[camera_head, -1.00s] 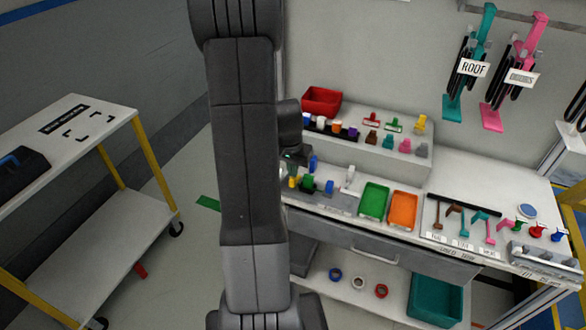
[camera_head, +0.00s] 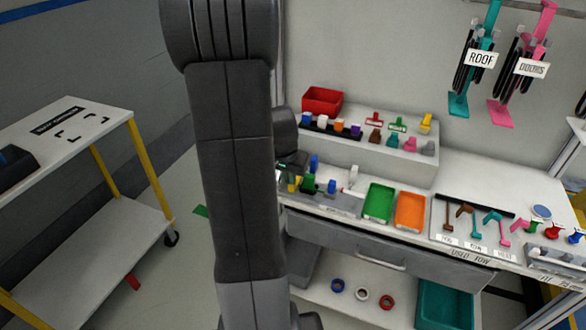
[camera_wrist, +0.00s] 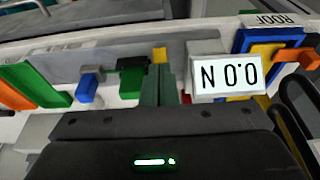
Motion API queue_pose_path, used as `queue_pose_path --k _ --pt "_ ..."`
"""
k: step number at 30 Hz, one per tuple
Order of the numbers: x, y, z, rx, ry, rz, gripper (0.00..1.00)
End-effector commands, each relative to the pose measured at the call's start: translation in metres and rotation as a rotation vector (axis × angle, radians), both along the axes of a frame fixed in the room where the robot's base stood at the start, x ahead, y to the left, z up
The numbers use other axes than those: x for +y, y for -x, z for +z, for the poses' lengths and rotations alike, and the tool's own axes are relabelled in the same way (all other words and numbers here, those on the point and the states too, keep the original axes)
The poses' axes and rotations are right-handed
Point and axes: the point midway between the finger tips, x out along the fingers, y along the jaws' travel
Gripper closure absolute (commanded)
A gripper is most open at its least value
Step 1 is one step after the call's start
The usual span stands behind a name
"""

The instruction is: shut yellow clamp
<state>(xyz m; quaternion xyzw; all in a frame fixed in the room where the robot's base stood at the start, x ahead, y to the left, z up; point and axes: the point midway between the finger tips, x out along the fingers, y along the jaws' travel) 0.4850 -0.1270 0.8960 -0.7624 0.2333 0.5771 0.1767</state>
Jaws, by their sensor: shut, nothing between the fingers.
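A yellow clamp (camera_head: 293,184) stands at the left end of the row of small clamps on the bench, close to my arm. In the wrist view a small yellow part, seemingly this clamp (camera_wrist: 159,54), shows just beyond my fingertips. Its lower part is hidden behind them, so I cannot tell whether it is open or shut, or whether I touch it. My gripper (camera_wrist: 158,82) is shut and empty, its dark fingers together. In the head view my arm hides most of the gripper.
A green clamp (camera_head: 309,184) and a blue clamp (camera_head: 331,187) stand close beside it. A green tray (camera_head: 379,203) and an orange tray (camera_head: 410,212) lie to the right. In the wrist view a white display box (camera_wrist: 226,78) stands close right of my fingers.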

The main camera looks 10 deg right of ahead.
Motion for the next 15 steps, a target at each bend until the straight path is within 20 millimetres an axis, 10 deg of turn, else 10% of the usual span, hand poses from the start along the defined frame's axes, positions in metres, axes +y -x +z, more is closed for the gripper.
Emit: queue_pose_path --k 15 --pt "0.000 0.000 0.015 -0.001 0.000 0.000 1.00"
